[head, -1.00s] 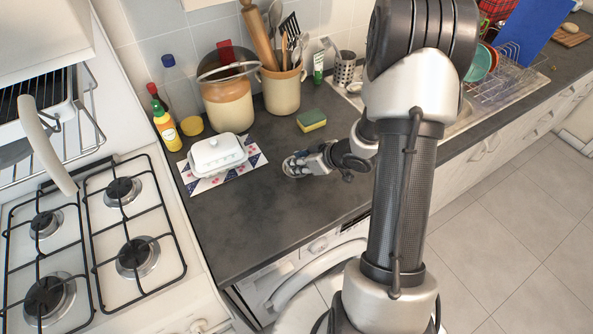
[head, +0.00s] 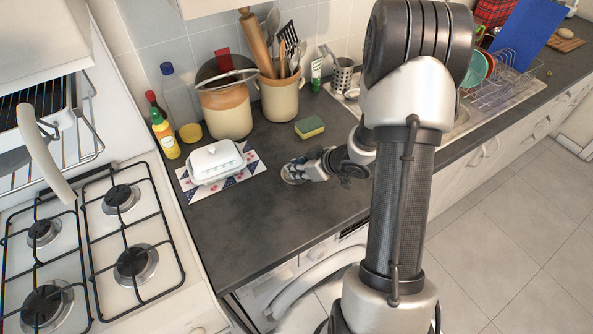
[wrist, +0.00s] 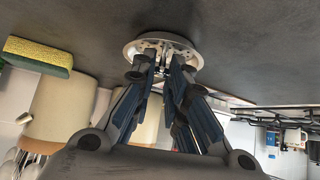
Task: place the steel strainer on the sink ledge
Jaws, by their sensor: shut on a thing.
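The steel strainer (wrist: 160,45) is a round, perforated metal disc at my fingertips in the wrist view. My gripper (wrist: 168,68) is shut on its middle part. In the head view my gripper (head: 300,170) is low over the dark counter, to the right of the butter dish, and the strainer (head: 291,175) shows only as a small rim at its tip. I cannot tell whether the strainer touches the counter. The sink ledge (head: 345,93) shows at the back right, partly hidden behind my arm.
A yellow-green sponge (head: 309,127) lies behind my gripper. A white butter dish (head: 215,161) stands on a patterned mat to the left. A utensil crock (head: 280,95) and a metal cutlery holder (head: 343,76) stand at the back. A dish rack (head: 505,85) is at the right.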

